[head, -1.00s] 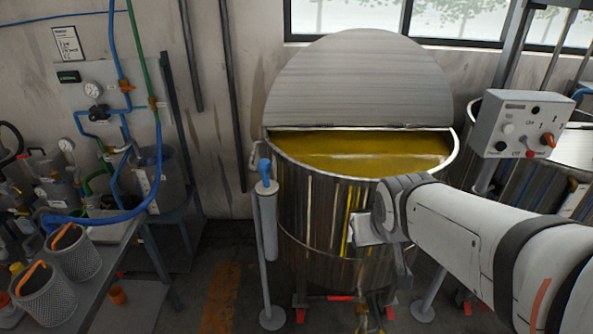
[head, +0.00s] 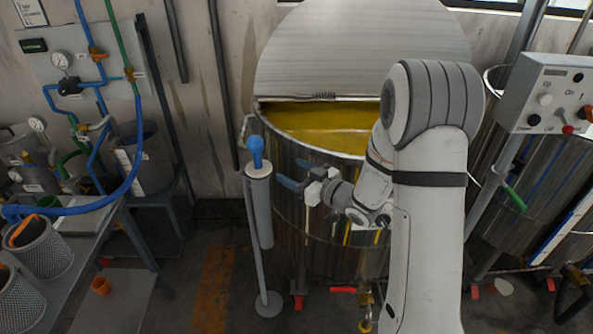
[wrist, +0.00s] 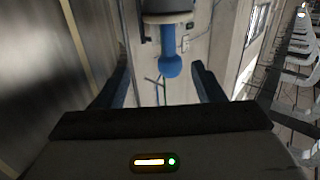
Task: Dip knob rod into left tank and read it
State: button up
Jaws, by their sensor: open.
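The knob rod's blue knob (head: 256,150) sticks up from the top of a grey upright tube on a stand, left of the left tank. The knob also shows in the wrist view (wrist: 170,66), ahead of and between the finger lines; the rod below is hidden in the tube. The left tank (head: 338,250) is a steel drum of yellow liquid (head: 315,128), its round lid half raised at the back. My gripper (head: 288,174) is open and empty, its blue fingers pointing left at the tube's top, just right of the knob. I cannot tell whether they touch anything.
A control box (head: 553,97) on a post stands right, before a second tank (head: 510,180). Mesh baskets (head: 45,258) and a blue hose (head: 75,210) occupy the bench at left.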

aim_at(261, 166)
jog(key=shift+y, duration=0.4)
jog(key=x, duration=1)
jog(key=shift+s+a+f+p, duration=0.15)
jog(key=shift+s+f+p, duration=0.15)
jog(key=shift+p, duration=0.1)
jog(key=shift+b+x, duration=0.3)
jog(key=shift+x, duration=0.95)
jog(key=shift+b, duration=0.35)
jog(key=shift+r, duration=0.1)
grip_shut()
